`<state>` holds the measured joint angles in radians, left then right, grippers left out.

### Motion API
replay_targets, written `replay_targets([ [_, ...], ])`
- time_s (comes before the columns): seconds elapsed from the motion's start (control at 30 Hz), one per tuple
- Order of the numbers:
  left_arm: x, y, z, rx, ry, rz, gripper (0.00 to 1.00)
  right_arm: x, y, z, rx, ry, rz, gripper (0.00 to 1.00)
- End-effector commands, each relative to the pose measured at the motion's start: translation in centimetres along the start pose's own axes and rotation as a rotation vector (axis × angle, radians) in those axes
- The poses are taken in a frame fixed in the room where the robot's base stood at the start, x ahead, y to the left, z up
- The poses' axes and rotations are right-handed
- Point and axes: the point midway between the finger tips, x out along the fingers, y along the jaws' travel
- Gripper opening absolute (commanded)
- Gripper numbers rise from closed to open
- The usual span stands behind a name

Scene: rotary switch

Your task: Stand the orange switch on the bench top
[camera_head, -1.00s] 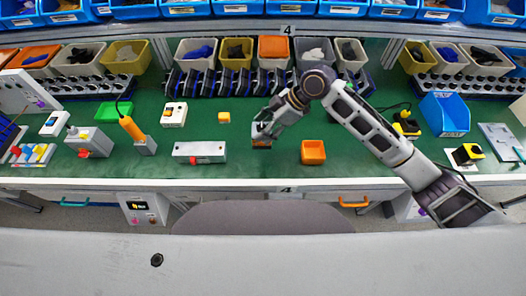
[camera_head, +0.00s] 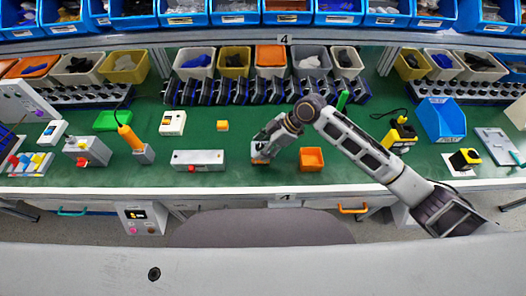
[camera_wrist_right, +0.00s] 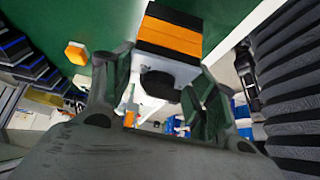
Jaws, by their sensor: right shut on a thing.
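The fingers hide part of the switch. I cannot tell whether its underside touches the bench top (camera_head: 240,140). My left gripper is not in view.
A grey box with a red button (camera_head: 197,160) stands on the left. My right arm reaches across the right side.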

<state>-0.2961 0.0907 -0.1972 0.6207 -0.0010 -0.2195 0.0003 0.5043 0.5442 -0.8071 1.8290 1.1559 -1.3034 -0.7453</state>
Motion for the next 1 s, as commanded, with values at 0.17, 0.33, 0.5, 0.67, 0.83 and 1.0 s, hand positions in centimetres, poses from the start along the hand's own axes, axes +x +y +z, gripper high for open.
replay_targets([
  [0.17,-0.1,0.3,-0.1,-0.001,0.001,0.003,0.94,1.5,-0.1,1.1,0.002,0.001,-0.002,0.32],
  [0.33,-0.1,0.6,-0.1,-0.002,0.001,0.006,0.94,2.5,0.0,1.8,-0.001,0.000,0.000,0.32],
  [0.5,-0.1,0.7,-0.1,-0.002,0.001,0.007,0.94,2.6,0.0,1.9,-0.002,0.000,0.001,0.32],
  [0.67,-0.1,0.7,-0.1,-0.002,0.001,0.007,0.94,2.6,0.0,1.9,-0.001,0.000,0.000,0.32],
  [0.83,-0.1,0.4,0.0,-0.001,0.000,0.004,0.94,2.8,0.0,2.0,0.000,0.000,0.000,0.62],
  [1.0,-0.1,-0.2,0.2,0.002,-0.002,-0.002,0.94,2.8,-0.1,2.0,0.000,-0.001,0.000,0.78],
])
